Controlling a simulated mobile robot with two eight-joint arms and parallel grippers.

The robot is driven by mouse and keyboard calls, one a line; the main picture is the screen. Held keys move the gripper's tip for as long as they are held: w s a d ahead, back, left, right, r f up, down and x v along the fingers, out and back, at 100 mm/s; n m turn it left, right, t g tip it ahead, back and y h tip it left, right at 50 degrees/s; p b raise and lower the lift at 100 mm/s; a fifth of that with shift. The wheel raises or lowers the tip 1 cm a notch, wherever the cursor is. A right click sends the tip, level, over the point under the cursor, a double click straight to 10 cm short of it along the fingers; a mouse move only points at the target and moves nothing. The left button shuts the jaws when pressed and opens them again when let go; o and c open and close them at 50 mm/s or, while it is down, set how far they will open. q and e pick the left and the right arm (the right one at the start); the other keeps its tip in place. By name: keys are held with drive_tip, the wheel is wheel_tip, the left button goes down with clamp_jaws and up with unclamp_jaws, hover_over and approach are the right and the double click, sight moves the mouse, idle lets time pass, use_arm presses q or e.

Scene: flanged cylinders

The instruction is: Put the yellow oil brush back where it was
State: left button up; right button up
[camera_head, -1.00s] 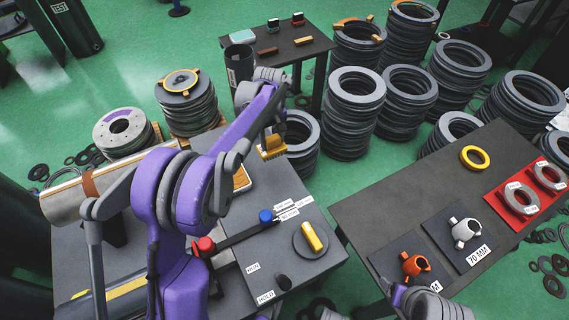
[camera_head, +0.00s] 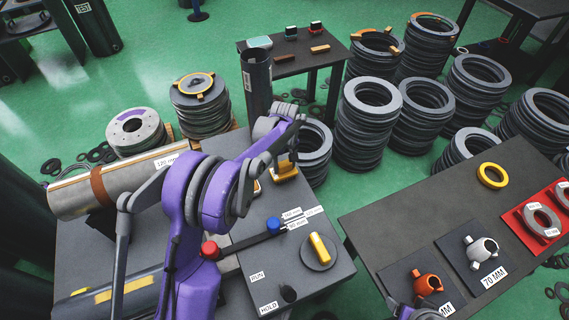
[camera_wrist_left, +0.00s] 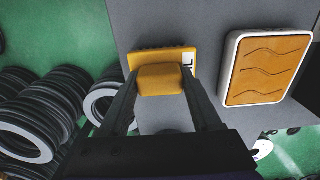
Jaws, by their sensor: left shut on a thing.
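The yellow oil brush (camera_head: 285,170) is at the far right corner of the grey bench in the head view. My left gripper (camera_wrist_left: 162,92) is shut on its block-shaped yellow handle (camera_wrist_left: 161,79) in the left wrist view. A wider yellow base shows beyond the handle, over or on the grey surface beside a white label (camera_wrist_left: 188,64), partly covered. I cannot tell whether the base touches the bench. In the head view my left fingers are small and partly hidden by the wrist. My right gripper's fingers are not visible; only a bit of that arm shows at the bottom edge.
An orange pad with wavy lines in a white frame (camera_wrist_left: 267,68) lies right of the brush in the wrist view. The grey bench (camera_head: 325,278) also carries a yellow-handled dial (camera_head: 319,249), a red knob (camera_head: 210,251) and a blue knob (camera_head: 273,224). Ring stacks (camera_head: 362,125) stand behind.

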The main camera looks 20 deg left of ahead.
use_arm(q)
drive_tip(key=shift+f, duration=0.2)
drive_tip(key=o, duration=1.5)
drive_tip(key=shift+c, duration=0.2)
drive_tip(key=shift+r, duration=0.1)
